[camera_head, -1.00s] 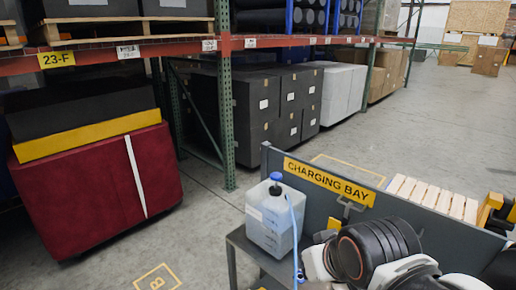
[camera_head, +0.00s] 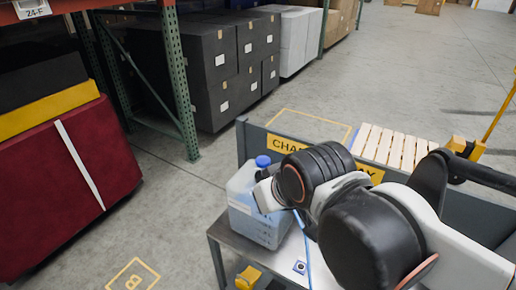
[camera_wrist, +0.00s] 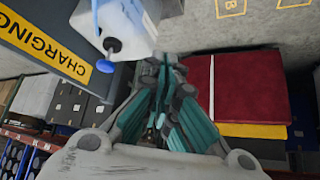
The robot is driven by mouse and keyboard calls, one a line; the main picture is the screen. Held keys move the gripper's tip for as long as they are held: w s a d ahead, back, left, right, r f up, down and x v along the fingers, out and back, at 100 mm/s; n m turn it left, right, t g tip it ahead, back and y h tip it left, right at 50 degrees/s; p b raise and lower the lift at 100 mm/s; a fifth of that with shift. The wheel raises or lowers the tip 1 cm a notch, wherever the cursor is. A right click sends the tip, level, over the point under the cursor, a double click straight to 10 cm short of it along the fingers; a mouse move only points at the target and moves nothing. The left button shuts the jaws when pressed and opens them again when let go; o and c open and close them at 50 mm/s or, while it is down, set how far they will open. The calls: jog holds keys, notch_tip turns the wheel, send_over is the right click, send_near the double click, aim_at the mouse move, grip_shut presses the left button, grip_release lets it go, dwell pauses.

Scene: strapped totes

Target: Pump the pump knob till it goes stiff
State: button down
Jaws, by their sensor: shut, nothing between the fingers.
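A translucent jug (camera_head: 243,207) of bluish liquid stands on a grey bench (camera_head: 236,246), with a blue knob (camera_head: 263,161) on top and a light blue hose (camera_head: 305,246). In the wrist view, the jug (camera_wrist: 136,22) appears tilted at the top, with its blue knob (camera_wrist: 112,45) left of my gripper (camera_wrist: 165,60). My gripper's teal-padded fingers are together and hold nothing. They appear apart from the knob. In the head view, my arm covers the right part of the jug, and my fingers are hidden.
The grey charging bay panel (camera_head: 243,143) stands behind the jug, its sign (camera_head: 284,143) partly covered by my arm. A slatted pallet (camera_head: 395,147) lies behind it. A red strapped load (camera_head: 100,165) and dark boxes (camera_head: 212,65) stand left and behind.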

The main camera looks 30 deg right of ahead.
jog(key=shift+w+r, duration=0.1)
jog(key=w+d+r+n+g+p, duration=0.35)
jog(key=w+r+p, duration=0.4)
jog(key=w, duration=0.55)
jog(key=n+g+p, duration=0.3)
jog(key=g+p, duration=0.1)
jog(key=p, duration=0.1)
send_over(260, 157)
notch_tip(260, 157, down, 3)
jog(key=shift+s+r, duration=0.1)
jog(key=shift+r, duration=0.1)
jog(key=shift+f, duration=0.1)
notch_tip(260, 157, down, 14)
jog(key=shift+r+b, duration=0.1)
jog(key=shift+b, duration=0.8)
